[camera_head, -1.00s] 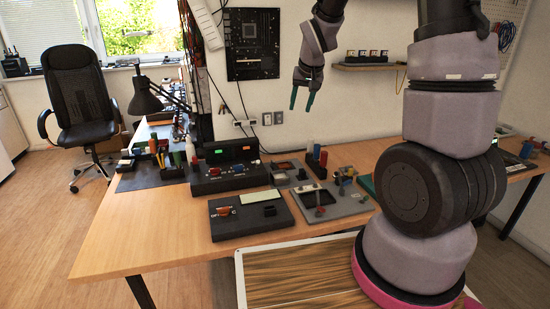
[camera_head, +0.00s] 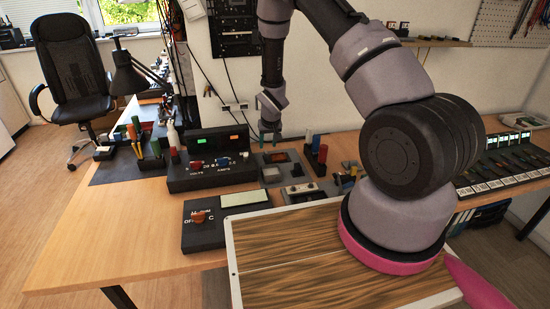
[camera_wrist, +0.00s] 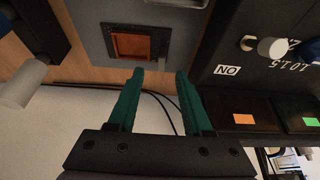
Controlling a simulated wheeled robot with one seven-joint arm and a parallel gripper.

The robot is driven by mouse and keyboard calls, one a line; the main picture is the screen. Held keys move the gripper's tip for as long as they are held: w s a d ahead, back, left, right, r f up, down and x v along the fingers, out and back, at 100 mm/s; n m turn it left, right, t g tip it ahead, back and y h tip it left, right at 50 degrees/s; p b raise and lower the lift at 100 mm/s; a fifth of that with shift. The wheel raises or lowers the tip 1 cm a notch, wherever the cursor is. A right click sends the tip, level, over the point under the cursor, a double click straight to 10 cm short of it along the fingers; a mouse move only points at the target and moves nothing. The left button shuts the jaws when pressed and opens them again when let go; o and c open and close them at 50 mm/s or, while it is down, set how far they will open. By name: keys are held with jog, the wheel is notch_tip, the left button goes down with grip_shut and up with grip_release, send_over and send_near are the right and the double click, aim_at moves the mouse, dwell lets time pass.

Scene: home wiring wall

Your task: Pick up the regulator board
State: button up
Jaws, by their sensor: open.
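My gripper (camera_head: 270,138) is open and empty, with green fingers pointing down above the back of the bench, just right of the black power supply. In the wrist view my gripper (camera_wrist: 160,73) shows both fingers apart with nothing between them. A small reddish-brown square part (camera_wrist: 131,45) sits in a grey fixture (camera_wrist: 92,35) just beyond the fingertips. The same part shows in the head view (camera_head: 277,157), close below the fingers. It may be the regulator board, but I cannot tell for sure. My fingers do not visibly touch it.
The black power supply (camera_head: 212,170) with lit displays stands close beside the gripper. A black meter box (camera_head: 200,227) lies in front. Red and green cylinders (camera_head: 316,148) stand to the right. Dark cables hang down the wall behind. The bench's left front (camera_head: 110,245) is clear.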

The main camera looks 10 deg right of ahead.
aim_at(266, 153)
jog(key=shift+x, duration=3.05)
jog(key=shift+s+a, duration=0.15)
grip_shut()
